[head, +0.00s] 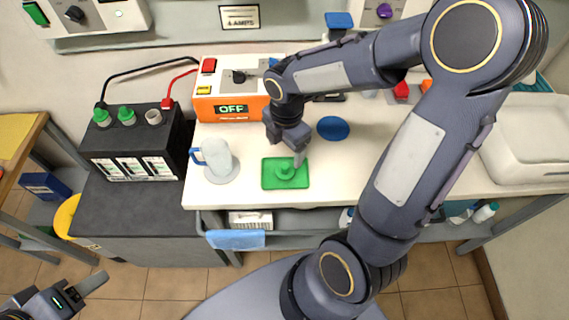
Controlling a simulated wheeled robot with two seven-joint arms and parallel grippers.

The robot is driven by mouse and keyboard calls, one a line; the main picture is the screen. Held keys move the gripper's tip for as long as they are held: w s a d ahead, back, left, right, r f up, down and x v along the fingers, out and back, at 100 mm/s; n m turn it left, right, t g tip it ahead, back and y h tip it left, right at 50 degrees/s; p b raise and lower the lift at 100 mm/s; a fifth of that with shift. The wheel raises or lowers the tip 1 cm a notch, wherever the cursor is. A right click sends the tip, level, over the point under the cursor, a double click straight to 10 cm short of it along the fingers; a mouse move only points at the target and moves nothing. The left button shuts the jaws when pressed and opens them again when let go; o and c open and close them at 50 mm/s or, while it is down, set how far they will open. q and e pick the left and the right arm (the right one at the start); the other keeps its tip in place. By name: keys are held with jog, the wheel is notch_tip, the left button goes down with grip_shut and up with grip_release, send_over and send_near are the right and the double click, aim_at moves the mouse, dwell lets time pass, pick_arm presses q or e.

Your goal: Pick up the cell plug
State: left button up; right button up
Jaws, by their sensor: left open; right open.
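A green cell plug (285,168) rests on a green square mat (270,182) at the front of the white table. My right gripper (291,152) is open and points down just above and behind the plug, its fingers overlapping the mat's back edge in the head view. I cannot tell whether a finger touches the plug. A black battery (135,143) stands at the left with two green plugs (127,116) on top and a pale, uncapped-looking fitting (153,117) beside them. My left gripper (85,295) is open and empty at the bottom left, far from the table.
A white jug (218,160) with a blue handle stands left of the mat. An orange charger (232,107) reading OFF sits behind, with black and red cables to the battery. A blue disc (333,128) lies right of my gripper. A white basin (530,135) is far right.

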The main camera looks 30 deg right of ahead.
aim_at(285, 166)
jog(key=shift+w+f+n, duration=0.2)
jog(key=shift+f+n, duration=0.15)
jog(key=shift+n, duration=0.05)
jog(key=shift+f, duration=0.35)
jog(key=f, duration=0.7)
jog(key=shift+s, duration=0.2)
jog(key=shift+c, duration=0.3)
jog(key=c, duration=1)
